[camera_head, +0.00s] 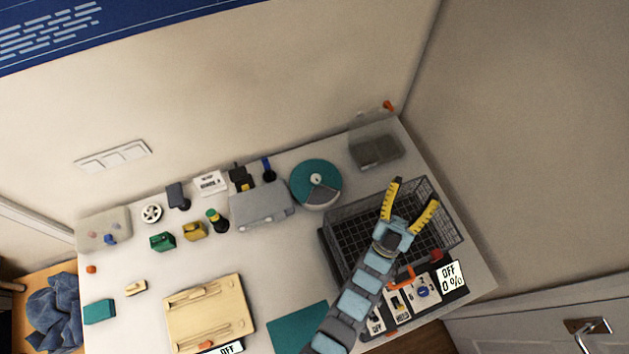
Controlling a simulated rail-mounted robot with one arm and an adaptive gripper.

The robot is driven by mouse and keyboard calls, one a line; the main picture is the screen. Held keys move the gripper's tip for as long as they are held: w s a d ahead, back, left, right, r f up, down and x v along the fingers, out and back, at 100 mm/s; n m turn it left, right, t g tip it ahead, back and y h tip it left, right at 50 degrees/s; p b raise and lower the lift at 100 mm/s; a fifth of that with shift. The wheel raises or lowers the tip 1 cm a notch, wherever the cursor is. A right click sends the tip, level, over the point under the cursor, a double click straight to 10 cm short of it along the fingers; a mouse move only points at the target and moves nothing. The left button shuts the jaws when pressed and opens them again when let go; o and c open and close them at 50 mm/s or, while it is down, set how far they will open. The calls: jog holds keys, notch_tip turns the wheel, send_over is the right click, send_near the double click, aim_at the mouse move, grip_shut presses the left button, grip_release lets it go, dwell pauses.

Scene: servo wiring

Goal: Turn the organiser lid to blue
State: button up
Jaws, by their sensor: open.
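The round organiser (316,184) stands at the back of the table, right of centre. Its lid is teal, with a grey wedge-shaped section towards the lower right. No blue compartment can be made out on it at this size. My gripper (415,193) is right of the organiser, above the wire basket, with its two yellow fingers spread apart and nothing between them. It is clear of the organiser and not touching it.
A black wire basket (341,262) lies under my gripper. A clear-lidded grey box (376,150) stands at the back right corner. A grey case (262,205) sits just left of the organiser. A switch panel reading OFF 0 % (451,277) is at the right front.

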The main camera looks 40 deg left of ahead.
jog(key=w+a+f+m+g+h+b, duration=0.1)
jog(key=w+a+f+g+b, duration=0.3)
jog(key=w+a+f+g, duration=0.55)
jog(key=w+a+f+m+g+b, duration=0.1)
jog(key=w+a+f+g+b, duration=0.35)
jog(key=w+a+f, duration=0.95)
jog(key=m+g+h+b, duration=0.6)
jog(key=g+b, duration=0.1)
jog(key=g, duration=0.6)
send_over(315, 178)
notch_tip(315, 178, down, 2)
jog(key=f, duration=0.1)
notch_tip(315, 178, down, 16)
jog(key=shift+f+b, duration=0.1)
jog(key=shift+b, duration=0.35)
grip_shut()
